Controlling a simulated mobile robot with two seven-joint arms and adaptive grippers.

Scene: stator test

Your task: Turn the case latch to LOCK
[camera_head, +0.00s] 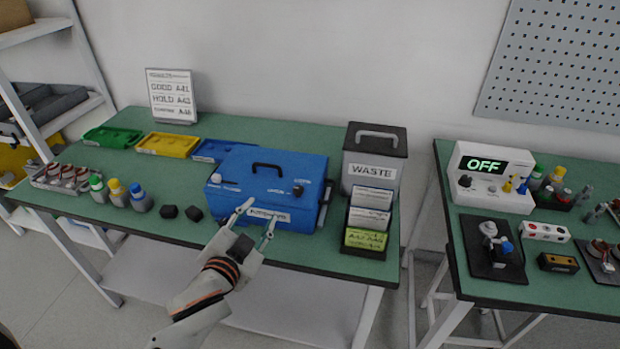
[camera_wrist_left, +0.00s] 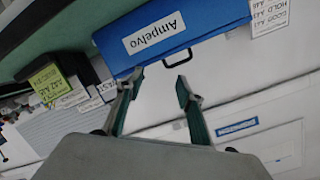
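The blue case (camera_head: 235,165) stands on the green bench, with a black carry handle (camera_head: 269,167) on its lid. A small dark knob (camera_head: 298,190) sits on the right part of the lid beside white lettering too small to read; I cannot tell its setting. My left gripper (camera_head: 261,214) is open and empty in front of the case's front face and label. In the left wrist view, the open fingers (camera_wrist_left: 159,77) point toward the blue case (camera_wrist_left: 215,22), its "Ampelvo" label (camera_wrist_left: 154,33) and its handle (camera_wrist_left: 178,52). My right gripper is not in view.
A WASTE bin (camera_head: 374,158) and a card rack (camera_head: 348,237) stand close on the case's right. Coloured trays (camera_head: 168,145) are behind. A right-hand bench holds a device reading OFF (camera_head: 490,178).

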